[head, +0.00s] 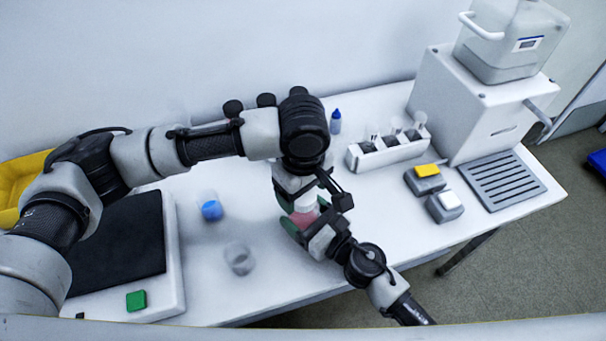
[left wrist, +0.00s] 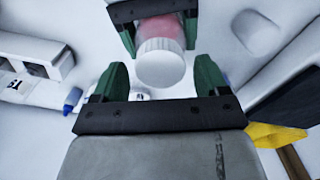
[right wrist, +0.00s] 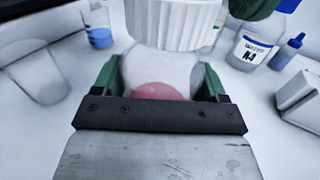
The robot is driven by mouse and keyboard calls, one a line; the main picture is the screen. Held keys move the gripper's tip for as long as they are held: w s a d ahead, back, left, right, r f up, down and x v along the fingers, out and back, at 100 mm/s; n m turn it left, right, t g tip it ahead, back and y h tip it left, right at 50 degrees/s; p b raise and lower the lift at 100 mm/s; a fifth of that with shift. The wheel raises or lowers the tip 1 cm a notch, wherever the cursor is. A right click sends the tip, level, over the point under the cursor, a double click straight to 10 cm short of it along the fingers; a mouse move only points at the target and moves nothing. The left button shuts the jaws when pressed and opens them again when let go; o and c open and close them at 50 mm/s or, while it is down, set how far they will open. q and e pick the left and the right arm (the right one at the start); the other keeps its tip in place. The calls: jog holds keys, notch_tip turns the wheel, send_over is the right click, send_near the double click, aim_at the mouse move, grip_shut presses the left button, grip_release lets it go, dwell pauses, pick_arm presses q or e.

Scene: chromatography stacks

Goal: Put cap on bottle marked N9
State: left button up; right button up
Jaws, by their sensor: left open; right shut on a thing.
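A clear bottle with pink liquid (head: 302,217) is gripped by my right gripper (right wrist: 160,82) above the table. The pink liquid also shows in the left wrist view (left wrist: 160,27). A ribbed white cap (left wrist: 160,62) is at the bottle's mouth, large at the top of the right wrist view (right wrist: 175,22). I cannot tell how far down it sits. My left gripper (left wrist: 160,78) is open, its green fingers on either side of the cap with gaps between. In the head view my left wrist hides part of the bottle and cap. No N9 marking can be read.
A bottle labelled N4 (right wrist: 252,50) and a blue-capped dropper bottle (head: 336,124) stand behind. A beaker of blue liquid (head: 211,209) and an empty beaker (head: 238,259) stand left. A white rack (head: 388,157) and small boxes (head: 444,206) are right.

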pick_arm(q)
jog(key=shift+f, duration=0.7)
